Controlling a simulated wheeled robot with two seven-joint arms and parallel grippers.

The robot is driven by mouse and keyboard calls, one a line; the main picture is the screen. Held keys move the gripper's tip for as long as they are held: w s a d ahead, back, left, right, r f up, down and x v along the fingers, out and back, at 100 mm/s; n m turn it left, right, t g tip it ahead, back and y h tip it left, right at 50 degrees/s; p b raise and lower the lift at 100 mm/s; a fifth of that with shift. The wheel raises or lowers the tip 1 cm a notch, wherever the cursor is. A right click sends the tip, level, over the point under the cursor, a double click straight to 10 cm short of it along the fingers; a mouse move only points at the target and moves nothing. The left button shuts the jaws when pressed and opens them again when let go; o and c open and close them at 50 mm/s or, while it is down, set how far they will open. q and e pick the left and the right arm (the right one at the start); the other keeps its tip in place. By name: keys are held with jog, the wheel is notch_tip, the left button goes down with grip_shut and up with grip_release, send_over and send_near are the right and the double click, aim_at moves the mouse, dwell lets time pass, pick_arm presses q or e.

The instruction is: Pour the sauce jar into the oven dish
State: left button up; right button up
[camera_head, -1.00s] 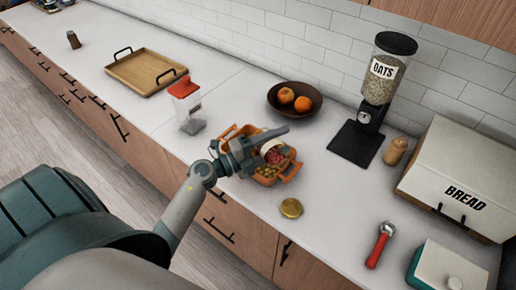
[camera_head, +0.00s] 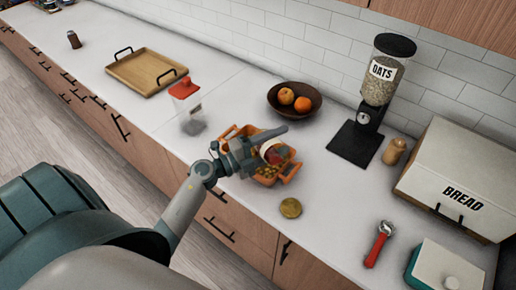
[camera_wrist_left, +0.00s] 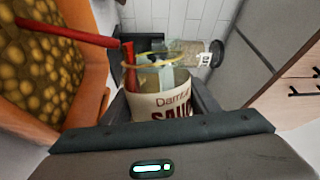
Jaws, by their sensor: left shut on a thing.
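My left gripper (camera_head: 243,156) is shut on the sauce jar (camera_head: 268,150), holding it over the orange oven dish (camera_head: 290,174). In the left wrist view the jar (camera_wrist_left: 162,104) shows a cream label and a see-through wall with red inside on one side. The jar looks tilted. A red streak (camera_wrist_left: 70,34) reaches from near its mouth across the dish; it looks like sauce, but I cannot be sure. The dish's orange wall (camera_wrist_left: 88,95) stands beside the jar, with yellow-brown round food inside. The gripper hides part of the dish in the head view. My right gripper is not in view.
A gold lid (camera_head: 291,208) lies in front of the dish. A red-lidded container (camera_head: 190,108) stands to its left, a fruit bowl (camera_head: 273,99) behind. An oats dispenser (camera_head: 379,85), bread box (camera_head: 464,180) and red-handled tool (camera_head: 376,250) are to the right.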

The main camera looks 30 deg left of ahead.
pick_arm(q)
jog(key=shift+w+a+r+n+p, duration=0.25)
jog(key=shift+r+n+p, duration=0.2)
jog(key=shift+n+p, duration=0.55)
dwell(0.8)
jog(key=shift+w+a+f+n, duration=0.1)
jog(key=shift+a+f+n, duration=0.2)
jog(key=shift+n, duration=0.2)
dwell(0.8)
jog(key=shift+d+r+m, duration=0.1)
jog(key=shift+d+m, duration=0.05)
jog(key=shift+m, duration=0.15)
jog(key=m+b, duration=0.1)
jog(key=d+f+m+b, duration=0.1)
jog(key=b, duration=0.1)
jog(key=shift+s+f+m, duration=0.1)
jog(key=shift+s+m, duration=0.2)
jog(key=shift+s, duration=0.05)
jog(key=shift+r+m, duration=0.25)
jog(key=shift+m, duration=0.05)
jog(key=shift+r, duration=0.15)
